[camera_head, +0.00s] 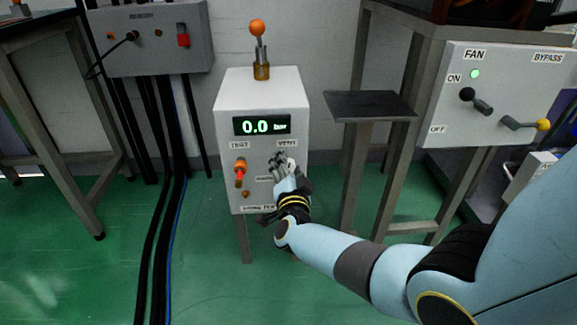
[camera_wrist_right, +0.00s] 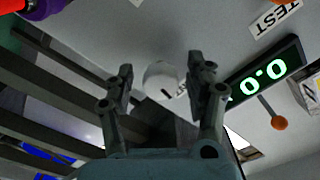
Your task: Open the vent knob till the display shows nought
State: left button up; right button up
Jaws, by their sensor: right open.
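The white box (camera_head: 262,100) carries a display (camera_head: 262,125) that reads 0.0 bar. The display also shows in the right wrist view (camera_wrist_right: 264,76), reading 0.0. Below it are the labels TEST and VENT. My right gripper (camera_head: 283,160) is in front of the panel under the VENT label and hides most of what is there. In the right wrist view a pale round vent knob (camera_wrist_right: 160,74) with a dark mark lies between the two open fingers of my right gripper (camera_wrist_right: 161,79). Gaps show on both sides of it. My left gripper is not in view.
An orange-red handle (camera_head: 240,172) is under the TEST label. An orange-ball lever (camera_head: 258,40) stands on top of the box. A small dark stand (camera_head: 370,105) is close on the right, before the FAN and BYPASS panel (camera_head: 500,95). Cables run down at left.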

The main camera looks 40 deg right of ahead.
jog(key=shift+s, duration=0.15)
jog(key=v, duration=1.1)
jog(key=shift+s+a, duration=0.3)
